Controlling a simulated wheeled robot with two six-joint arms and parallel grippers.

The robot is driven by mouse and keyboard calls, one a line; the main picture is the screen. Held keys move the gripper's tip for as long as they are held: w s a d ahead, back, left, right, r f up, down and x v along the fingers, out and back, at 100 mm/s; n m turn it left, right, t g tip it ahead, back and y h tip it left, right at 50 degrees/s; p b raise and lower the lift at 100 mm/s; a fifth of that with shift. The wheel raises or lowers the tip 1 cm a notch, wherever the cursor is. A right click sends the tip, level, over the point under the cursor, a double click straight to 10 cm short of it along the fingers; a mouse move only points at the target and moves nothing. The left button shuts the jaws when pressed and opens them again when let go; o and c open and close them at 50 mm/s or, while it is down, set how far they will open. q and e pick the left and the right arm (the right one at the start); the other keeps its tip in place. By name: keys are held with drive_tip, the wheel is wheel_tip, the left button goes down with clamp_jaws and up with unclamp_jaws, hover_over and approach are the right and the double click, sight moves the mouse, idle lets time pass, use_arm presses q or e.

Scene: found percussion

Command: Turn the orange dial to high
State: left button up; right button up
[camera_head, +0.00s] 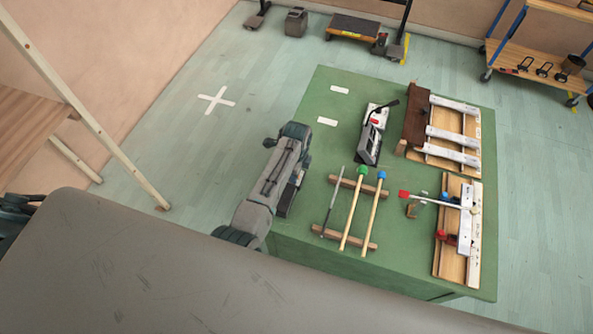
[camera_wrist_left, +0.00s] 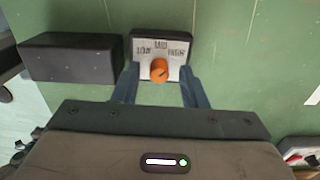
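The orange dial (camera_wrist_left: 159,70) sits on a pale face plate (camera_wrist_left: 146,50) in a dark housing. The plate reads LOW at left, MID at top and HIGH at right. A small dark mark shows on the dial, but I cannot tell clearly where it points. My left gripper (camera_wrist_left: 159,88) is open, with one finger to each side of the dial and nothing held. In the head view my left gripper (camera_head: 294,133) is over the left part of the green table (camera_head: 400,250), and the arm hides the dial. My right gripper is not in view.
A black box (camera_wrist_left: 70,58) lies left of the dial. Rightward on the table are a black-and-white lever device (camera_head: 370,140), a stick rack (camera_head: 330,234) with mallets, a white-barred frame (camera_head: 453,133) and a wooden board (camera_head: 450,262).

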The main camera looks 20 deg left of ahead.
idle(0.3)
use_arm(q)
wheel_tip(320, 180, up, 11)
drive_tip(key=b, duration=0.2)
drive_tip(key=shift+b, duration=0.35)
drive_tip(key=shift+s+f, duration=0.1)
drive_tip(key=shift+f, duration=0.05)
